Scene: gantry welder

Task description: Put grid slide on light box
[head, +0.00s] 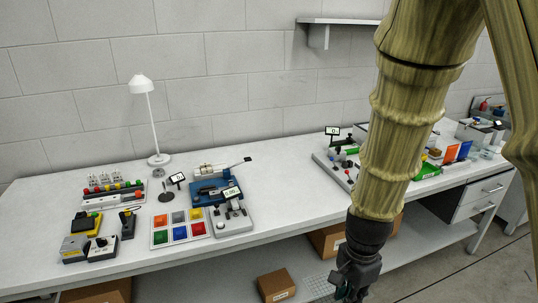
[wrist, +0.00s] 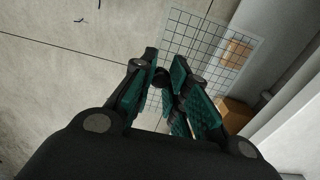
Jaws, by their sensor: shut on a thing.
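My gripper (wrist: 164,72) points down past the front edge of the bench, low over the floor; it also shows at the bottom of the head view (head: 352,285). It is shut on the grid slide (wrist: 212,40), a clear sheet with thin dark grid lines. The slide extends beyond the fingers, and the floor and a box show through it. In the head view part of the slide (head: 318,287) shows left of my gripper. I cannot tell for sure which bench item is the light box; a pale panel with coloured squares (head: 153,238) lies on the bench's left half.
The white bench (head: 275,185) carries a lamp (head: 150,120), a blue device (head: 207,190), yellow and grey boxes (head: 75,248), and a right-hand tray of parts (head: 328,167). Bench between the blue device and tray is clear. Cardboard boxes (head: 275,284) sit below.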

